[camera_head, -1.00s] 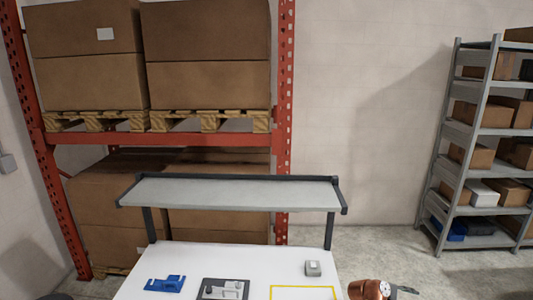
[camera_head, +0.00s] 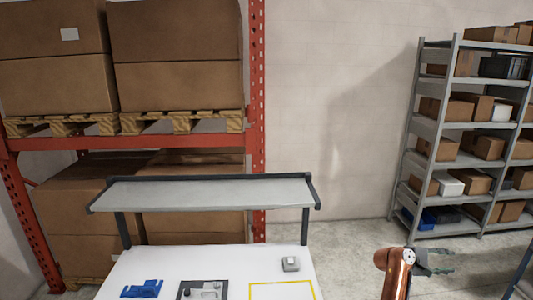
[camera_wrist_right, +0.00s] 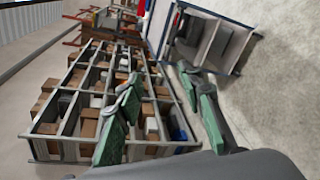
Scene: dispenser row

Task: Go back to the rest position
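My right gripper (camera_head: 440,262) is to the right of the white worktable (camera_head: 220,262), clear of it, on the end of my copper-coloured arm. In the right wrist view my right gripper (camera_wrist_right: 163,84) has its two green-padded fingers spread, with nothing between them. My left gripper is in neither view.
On the table are a blue part (camera_head: 142,289), a dark tray with grey parts (camera_head: 203,291), a yellow outlined square (camera_head: 282,283) and a small grey box with a light top (camera_head: 291,264). A raised grey shelf (camera_head: 200,194) spans its back. A grey storage rack (camera_head: 437,140) stands at right.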

